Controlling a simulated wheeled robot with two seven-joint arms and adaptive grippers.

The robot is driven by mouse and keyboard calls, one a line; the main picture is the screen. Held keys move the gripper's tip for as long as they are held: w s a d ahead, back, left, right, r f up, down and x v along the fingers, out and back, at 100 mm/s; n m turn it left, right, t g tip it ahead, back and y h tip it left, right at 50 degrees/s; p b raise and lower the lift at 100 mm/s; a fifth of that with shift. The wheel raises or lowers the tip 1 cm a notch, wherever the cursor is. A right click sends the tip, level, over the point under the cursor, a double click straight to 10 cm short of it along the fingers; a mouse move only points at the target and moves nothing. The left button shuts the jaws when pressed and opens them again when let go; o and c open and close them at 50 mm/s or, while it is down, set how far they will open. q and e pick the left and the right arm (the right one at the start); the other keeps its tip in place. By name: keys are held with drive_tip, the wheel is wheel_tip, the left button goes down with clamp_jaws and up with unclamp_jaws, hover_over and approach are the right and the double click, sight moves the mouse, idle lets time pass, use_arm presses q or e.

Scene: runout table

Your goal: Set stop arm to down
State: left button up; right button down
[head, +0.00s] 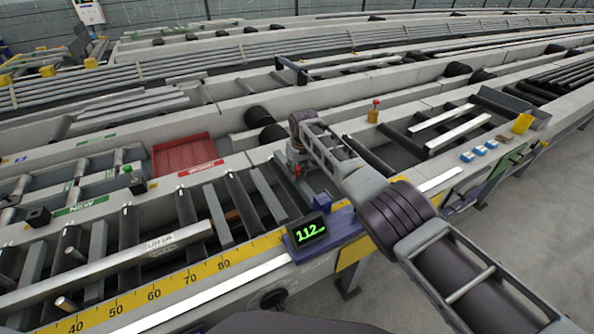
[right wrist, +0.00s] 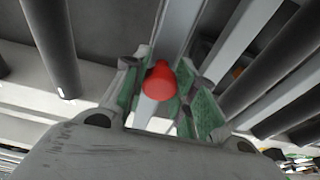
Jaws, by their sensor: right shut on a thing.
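My right gripper (head: 296,165) reaches down to the near conveyor, just behind the display that reads 112. In the right wrist view the two green-padded fingers (right wrist: 178,105) stand on either side of a red knob (right wrist: 160,82) and are shut on it. I take this knob to be the handle of the stop arm; in the head view it is mostly covered by my wrist and fingers. The arm's bar and whether it is up or down cannot be made out. My left gripper is in neither view.
A digital display (head: 308,232) and yellow scale (head: 150,292) line the near edge. A red bin (head: 183,153) stands at left. A red-topped post (head: 374,110), blue blocks (head: 480,150) and a yellow block (head: 522,123) stand to the right. Bare floor lies at lower right.

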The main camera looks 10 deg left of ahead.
drive_tip(key=shift+f, duration=0.15)
drive_tip(key=c, duration=1.5)
unclamp_jaws()
drive_tip(key=o, duration=0.4)
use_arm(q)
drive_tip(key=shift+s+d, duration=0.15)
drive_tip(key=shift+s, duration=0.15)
use_arm(e)
drive_tip(key=shift+v, duration=0.75)
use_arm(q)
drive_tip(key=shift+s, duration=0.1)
use_arm(e)
drive_tip(key=v, duration=1)
drive_tip(key=shift+r, duration=0.25)
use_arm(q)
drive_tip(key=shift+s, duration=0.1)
